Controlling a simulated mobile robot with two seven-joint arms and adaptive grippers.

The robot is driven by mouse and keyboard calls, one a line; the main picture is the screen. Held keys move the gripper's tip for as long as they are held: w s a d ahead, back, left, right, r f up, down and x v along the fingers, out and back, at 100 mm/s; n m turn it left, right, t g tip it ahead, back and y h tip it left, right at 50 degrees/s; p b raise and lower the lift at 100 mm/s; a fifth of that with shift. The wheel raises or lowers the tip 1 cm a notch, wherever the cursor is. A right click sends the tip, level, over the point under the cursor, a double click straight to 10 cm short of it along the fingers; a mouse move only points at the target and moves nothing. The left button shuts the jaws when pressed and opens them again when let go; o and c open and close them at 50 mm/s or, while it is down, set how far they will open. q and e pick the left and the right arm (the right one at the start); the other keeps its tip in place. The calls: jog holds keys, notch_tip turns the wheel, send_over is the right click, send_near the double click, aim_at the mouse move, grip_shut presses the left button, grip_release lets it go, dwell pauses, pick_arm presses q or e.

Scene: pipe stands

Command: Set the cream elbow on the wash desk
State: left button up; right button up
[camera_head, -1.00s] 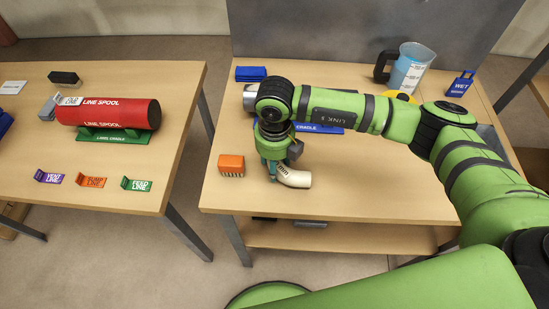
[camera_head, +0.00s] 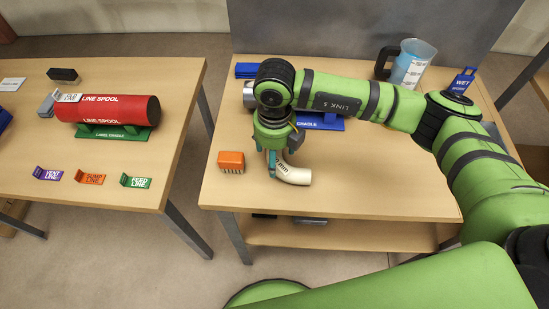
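The cream elbow (camera_head: 293,174), a short curved pipe with small dark lettering, lies on the wooden desk (camera_head: 370,190) that also bears the blue WET sign (camera_head: 463,81). It sits near the front left of that desk. My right gripper (camera_head: 273,166) points down at the elbow's left end, its teal fingertip low beside or against it. The far finger is mostly hidden, so I cannot tell whether the fingers grip the elbow. My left gripper is not in view.
An orange block with bristles (camera_head: 231,161) stands just left of the elbow. A blue cradle (camera_head: 322,121) lies behind my wrist, and a jug of blue liquid (camera_head: 411,64) stands at the back. The desk right of the elbow is clear. Another table (camera_head: 70,150) stands left.

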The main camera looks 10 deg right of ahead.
notch_tip(320, 180, up, 10)
jog(key=b, duration=0.1)
jog(key=shift+f+b, duration=0.25)
jog(key=shift+b, duration=0.15)
